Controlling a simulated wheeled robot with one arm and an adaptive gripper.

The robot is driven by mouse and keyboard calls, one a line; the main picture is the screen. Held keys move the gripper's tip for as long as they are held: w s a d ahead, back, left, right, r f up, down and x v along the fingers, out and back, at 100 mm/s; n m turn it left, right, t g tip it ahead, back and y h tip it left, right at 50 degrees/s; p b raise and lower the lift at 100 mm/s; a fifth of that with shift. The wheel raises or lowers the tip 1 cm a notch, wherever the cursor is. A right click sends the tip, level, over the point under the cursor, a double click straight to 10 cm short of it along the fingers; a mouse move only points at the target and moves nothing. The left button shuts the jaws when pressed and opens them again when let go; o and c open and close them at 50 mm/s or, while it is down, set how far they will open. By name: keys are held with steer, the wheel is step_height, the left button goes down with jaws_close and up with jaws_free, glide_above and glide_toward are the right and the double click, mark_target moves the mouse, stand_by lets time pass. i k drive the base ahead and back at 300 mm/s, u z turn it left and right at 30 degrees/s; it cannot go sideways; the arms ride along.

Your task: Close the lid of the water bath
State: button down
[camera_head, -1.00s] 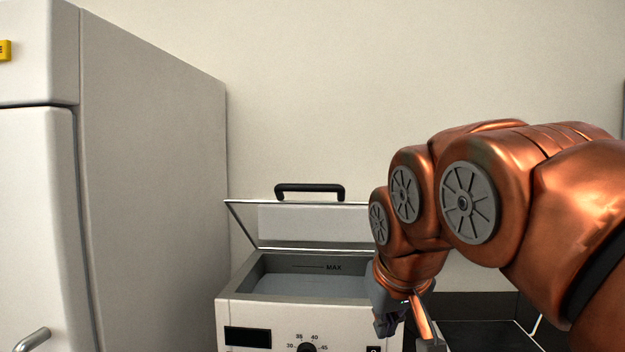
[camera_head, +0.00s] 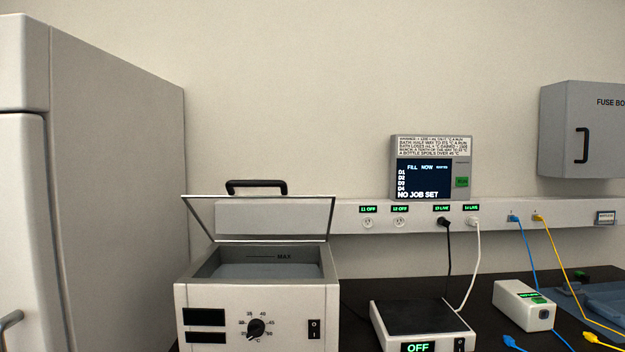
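The water bath (camera_head: 258,322) is a white box with a dial, a switch and dark displays on its front. It stands on the dark bench in the lower left middle. Its lid (camera_head: 262,216) is raised and tilted up at the back, with a black handle (camera_head: 256,187) on top. The basin (camera_head: 262,270) is open, with a MAX line on its inner back wall and a grey-blue surface below it. My gripper is out of view.
A tall white cabinet (camera_head: 120,190) stands close left of the bath. A flat device reading OFF (camera_head: 422,325) is at its right, with cables above. A white box (camera_head: 524,304), job screen (camera_head: 431,167) and fuse box (camera_head: 585,130) are further right.

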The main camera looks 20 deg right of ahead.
mark_target(243, 189)
steer(key=u, duration=1.05)
steer(key=i, duration=0.5)
steer(key=z, duration=0.4)
